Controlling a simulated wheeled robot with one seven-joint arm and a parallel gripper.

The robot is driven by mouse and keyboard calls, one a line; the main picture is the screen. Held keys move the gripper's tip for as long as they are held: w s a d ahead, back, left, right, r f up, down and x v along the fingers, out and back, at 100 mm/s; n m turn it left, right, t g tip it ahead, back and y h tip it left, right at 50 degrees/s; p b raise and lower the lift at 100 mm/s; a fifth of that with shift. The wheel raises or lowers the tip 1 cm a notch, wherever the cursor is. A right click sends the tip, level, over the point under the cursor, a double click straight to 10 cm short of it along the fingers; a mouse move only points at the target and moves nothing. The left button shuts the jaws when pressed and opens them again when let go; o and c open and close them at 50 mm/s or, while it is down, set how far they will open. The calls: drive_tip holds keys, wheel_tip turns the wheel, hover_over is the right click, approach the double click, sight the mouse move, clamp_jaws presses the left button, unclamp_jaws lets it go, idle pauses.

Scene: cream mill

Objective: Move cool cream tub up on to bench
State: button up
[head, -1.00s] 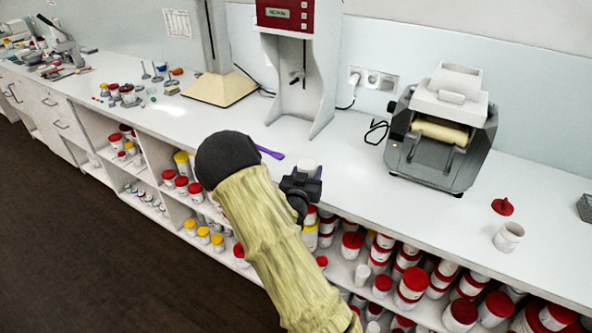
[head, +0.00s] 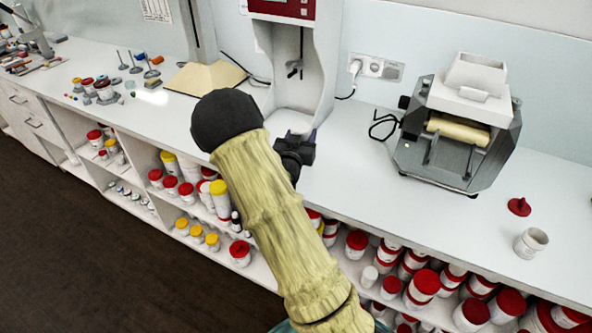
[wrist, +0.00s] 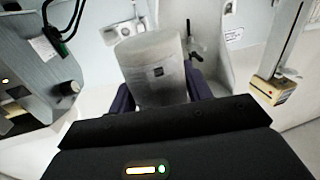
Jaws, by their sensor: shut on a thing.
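The cool cream tub (wrist: 155,70) is a pale, whitish cylinder with a small dark mark on its side, and it fills the upper middle of the wrist view. My gripper (wrist: 160,96) is shut on it, with a dark purple finger on each side. In the head view my gripper (head: 298,148) is over the white bench (head: 345,180), just in front of the tall white mixer stand. There I cannot clearly make out the tub against the white stand. Whether the tub touches the bench top is not clear.
The white mixer stand (head: 297,60) with a red panel is close behind my gripper. A grey roller mill (head: 455,125) stands to the right. A red funnel-shaped piece (head: 519,206) and a white cup (head: 531,242) lie farther right. Shelves below hold several red-lidded tubs. Bench between stand and mill is clear.

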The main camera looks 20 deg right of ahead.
drive_tip(key=shift+s, duration=0.15)
drive_tip(key=shift+a+f, duration=0.1)
drive_tip(key=f, duration=0.5)
drive_tip(key=shift+w+f+p, duration=0.2)
drive_tip(key=shift+f+p, duration=0.05)
drive_tip(key=shift+p, duration=0.15)
drive_tip(key=shift+a, duration=0.1)
drive_tip(key=shift+s, duration=0.2)
drive_tip(key=shift+d+f+p, duration=0.2)
drive_tip(key=shift+f+p, duration=0.1)
drive_tip(key=shift+f, duration=1.8)
